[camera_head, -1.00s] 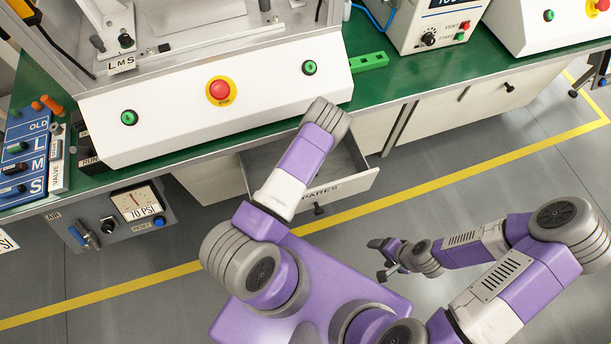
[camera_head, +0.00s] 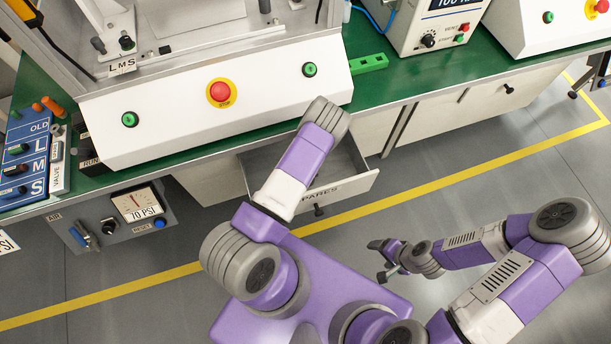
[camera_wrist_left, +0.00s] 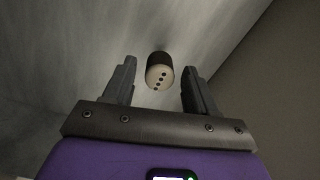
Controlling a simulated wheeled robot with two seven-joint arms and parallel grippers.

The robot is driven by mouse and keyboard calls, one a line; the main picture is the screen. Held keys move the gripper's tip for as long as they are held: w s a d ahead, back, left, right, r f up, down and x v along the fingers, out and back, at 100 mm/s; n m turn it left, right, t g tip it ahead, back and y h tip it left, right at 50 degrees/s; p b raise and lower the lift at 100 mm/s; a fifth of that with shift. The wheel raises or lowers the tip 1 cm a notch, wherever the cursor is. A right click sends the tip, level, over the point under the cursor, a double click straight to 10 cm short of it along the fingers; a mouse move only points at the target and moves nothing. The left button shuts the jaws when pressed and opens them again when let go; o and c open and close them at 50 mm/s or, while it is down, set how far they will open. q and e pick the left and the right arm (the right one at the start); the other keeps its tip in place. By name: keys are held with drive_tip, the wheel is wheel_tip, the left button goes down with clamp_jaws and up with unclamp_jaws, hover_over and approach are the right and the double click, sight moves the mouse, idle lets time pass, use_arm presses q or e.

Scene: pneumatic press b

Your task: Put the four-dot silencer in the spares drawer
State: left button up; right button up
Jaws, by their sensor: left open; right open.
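The four-dot silencer (camera_wrist_left: 159,72) shows in the left wrist view as a small cylinder with a dark body and a pale end bearing a row of black dots. It lies just beyond and between the spread fingers of my left gripper (camera_wrist_left: 160,92), with a gap on each side. A pale grey surface is behind it. In the head view the spares drawer (camera_head: 358,184) is pulled out below the bench, and my left forearm crosses in front of it, hiding the left gripper, the silencer and part of the label. My right gripper (camera_head: 380,259) is open and empty, above the floor.
The white press housing (camera_head: 170,120) with green and red buttons stands above the drawer. A green block (camera_head: 369,62) lies on the green bench top. A blue LMS board (camera_head: 26,160) and gauge panel (camera_head: 120,213) are at left. Floor at right is clear.

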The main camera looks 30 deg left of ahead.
use_arm(q)
wheel_tip(320, 180, up, 7)
drive_tip(key=shift+f+p, duration=0.1)
drive_tip(key=shift+p, duration=1)
